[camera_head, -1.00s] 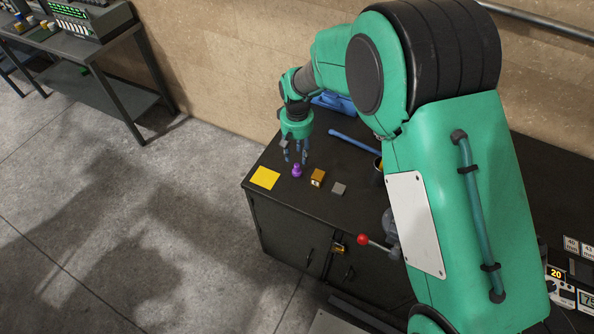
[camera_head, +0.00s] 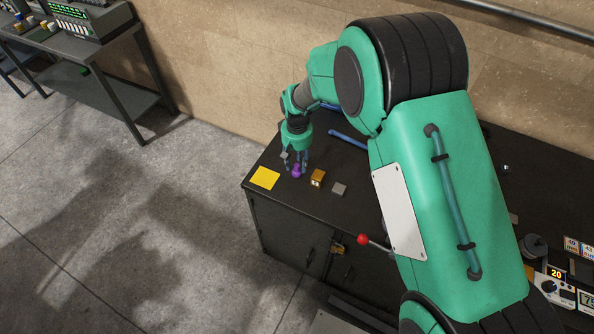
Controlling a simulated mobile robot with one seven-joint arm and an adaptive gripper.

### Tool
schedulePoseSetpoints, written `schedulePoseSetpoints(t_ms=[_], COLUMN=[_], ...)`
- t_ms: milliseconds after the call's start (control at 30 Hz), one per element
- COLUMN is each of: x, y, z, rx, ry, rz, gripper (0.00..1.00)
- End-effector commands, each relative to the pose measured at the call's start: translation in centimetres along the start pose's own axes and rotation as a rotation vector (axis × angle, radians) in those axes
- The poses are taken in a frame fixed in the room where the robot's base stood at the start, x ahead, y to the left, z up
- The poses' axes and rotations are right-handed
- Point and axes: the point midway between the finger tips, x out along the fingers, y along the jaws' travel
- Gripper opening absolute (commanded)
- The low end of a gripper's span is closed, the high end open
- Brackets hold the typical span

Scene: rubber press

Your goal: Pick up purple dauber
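The purple dauber (camera_head: 297,172) stands on the dark workbench top, between a yellow square and a small golden block. My gripper (camera_head: 296,167) points down right at the dauber, with its blue-grey fingers on either side of the dauber's upper part. The fingers look spread around it. At this size I cannot tell whether they touch it. The dauber's top is partly hidden by the fingers.
The yellow square (camera_head: 264,178) lies left of the dauber. A blue bar (camera_head: 347,139) lies behind. A red-knobbed lever (camera_head: 363,239) sticks out at the bench front.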

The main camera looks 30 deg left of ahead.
Motion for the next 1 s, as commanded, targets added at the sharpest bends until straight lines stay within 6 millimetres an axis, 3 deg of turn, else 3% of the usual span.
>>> schedulePoseSetpoints(t_ms=[200,767,1000], x=[1.9,2.0,2.0], y=[0.0,0.0,0.0], z=[0.0,0.0,0.0], rx=[0.0,0.0,0.0], ry=[0.0,0.0,0.0], rz=[0.0,0.0,0.0], gripper=[0.4,0.4,0.0])
